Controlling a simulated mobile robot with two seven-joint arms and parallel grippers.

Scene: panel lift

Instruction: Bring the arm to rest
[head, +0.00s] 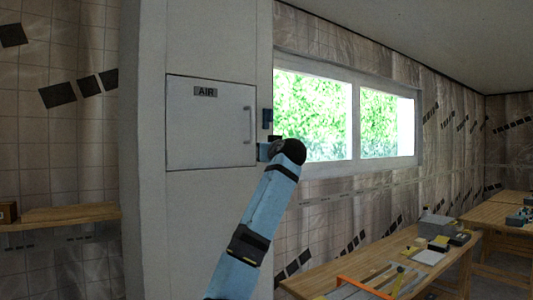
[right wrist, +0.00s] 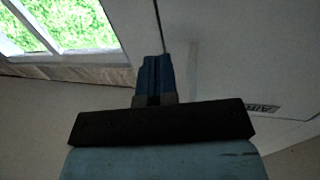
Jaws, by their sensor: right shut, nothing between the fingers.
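My right arm rises through the middle of the head view, its wrist bent near the right edge of a pale wall panel marked AIR (head: 208,130). The panel lies flat against the column, with a grey bar handle (head: 247,125) at its right side. In the right wrist view my right gripper (right wrist: 154,75) has its blue fingers together, with nothing between them. The AIR label (right wrist: 262,108) shows to the right of the fingers there. I cannot tell the exact gap between the fingertips and the wall. My left gripper is not in view.
A window (head: 345,115) is to the right of the panel. A wooden bench (head: 385,268) with tools and boxes stands at the lower right, and another table (head: 500,213) is behind it. A wooden shelf (head: 65,216) is at the left. The floor is mostly out of sight.

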